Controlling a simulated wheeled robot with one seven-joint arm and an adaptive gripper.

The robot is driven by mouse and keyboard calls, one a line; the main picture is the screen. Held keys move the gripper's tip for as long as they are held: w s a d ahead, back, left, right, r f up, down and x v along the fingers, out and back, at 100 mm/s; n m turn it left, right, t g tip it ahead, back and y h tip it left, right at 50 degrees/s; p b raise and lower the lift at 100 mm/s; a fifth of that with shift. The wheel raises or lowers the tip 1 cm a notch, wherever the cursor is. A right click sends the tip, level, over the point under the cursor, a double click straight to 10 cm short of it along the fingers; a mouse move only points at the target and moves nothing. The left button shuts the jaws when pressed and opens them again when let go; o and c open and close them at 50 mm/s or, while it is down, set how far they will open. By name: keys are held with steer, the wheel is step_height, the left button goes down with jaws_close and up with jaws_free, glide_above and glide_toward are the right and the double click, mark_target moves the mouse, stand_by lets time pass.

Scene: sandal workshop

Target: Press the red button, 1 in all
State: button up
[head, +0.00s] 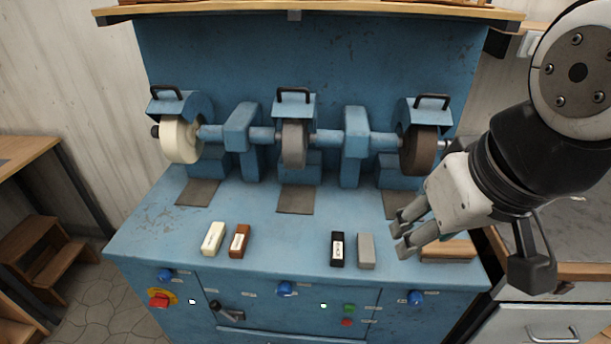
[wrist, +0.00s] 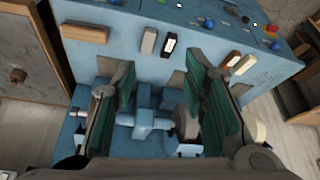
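A small red button (head: 347,322) is on the front panel of the blue grinding bench, just below a green button (head: 349,308). A larger red knob on a yellow base (head: 160,298) is at the panel's left; a red knob also shows at the upper right of the wrist view (wrist: 272,29). My gripper (head: 398,232) is above the right part of the bench top, to the right of and higher than the small red button, apart from it. Its fingers are spread with nothing between them, as the wrist view (wrist: 160,82) shows.
Grinding wheels on a shaft (head: 294,145) stand along the back of the blue bench (head: 150,225). Several small blocks lie on its top, including a grey one (head: 366,251) and a brown one (head: 448,251) near my gripper. Blue knobs (head: 285,289) and a black lever (head: 227,311) stick out from the front.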

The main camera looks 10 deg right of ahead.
jaws_close()
stand_by(1.1)
